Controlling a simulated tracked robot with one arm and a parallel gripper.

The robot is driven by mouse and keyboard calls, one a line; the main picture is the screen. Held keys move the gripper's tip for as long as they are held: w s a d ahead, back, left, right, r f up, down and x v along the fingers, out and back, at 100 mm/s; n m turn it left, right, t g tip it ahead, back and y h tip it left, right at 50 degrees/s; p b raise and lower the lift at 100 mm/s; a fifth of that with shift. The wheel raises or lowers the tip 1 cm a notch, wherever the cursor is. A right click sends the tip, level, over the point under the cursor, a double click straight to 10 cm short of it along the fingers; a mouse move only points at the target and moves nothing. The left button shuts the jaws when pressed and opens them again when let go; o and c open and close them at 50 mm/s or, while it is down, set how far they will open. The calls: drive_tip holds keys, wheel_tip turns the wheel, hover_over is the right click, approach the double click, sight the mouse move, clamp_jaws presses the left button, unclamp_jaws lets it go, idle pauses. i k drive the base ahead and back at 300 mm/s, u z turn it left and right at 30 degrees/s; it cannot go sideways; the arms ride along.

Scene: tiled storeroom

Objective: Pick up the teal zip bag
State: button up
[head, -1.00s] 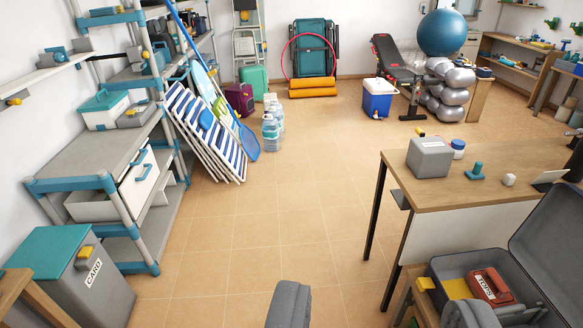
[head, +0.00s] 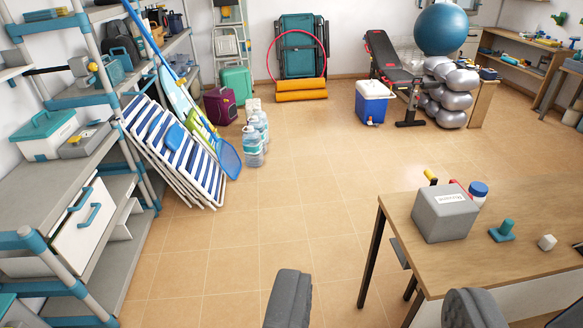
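I cannot pick out a teal zip bag for certain. A small teal case or bag (head: 115,72) sits on the left shelving, too small to tell if it has a zip. A teal suitcase (head: 236,84) stands on the floor by the back wall. My gripper (head: 379,305) shows at the bottom edge as two dark grey fingers set wide apart. It is open, with only floor and part of the table visible between them.
A wooden table (head: 540,205) with a grey box (head: 444,213) stands at right. Shelving (head: 60,240) lines the left, with striped folded loungers (head: 175,150) leaning against it. Water bottles (head: 253,145) and a blue cooler (head: 374,102) stand farther back. The middle floor is clear.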

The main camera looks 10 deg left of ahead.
sight(114, 69)
drive_tip(key=u, duration=0.1)
drive_tip(key=i, duration=2.6)
drive_tip(key=u, duration=0.5)
drive_tip(key=i, duration=1.25)
drive_tip(key=u, duration=0.6)
drive_tip(key=i, duration=1.35)
drive_tip(key=u, duration=0.4)
drive_tip(key=i, duration=0.8)
drive_tip(key=u, duration=0.2)
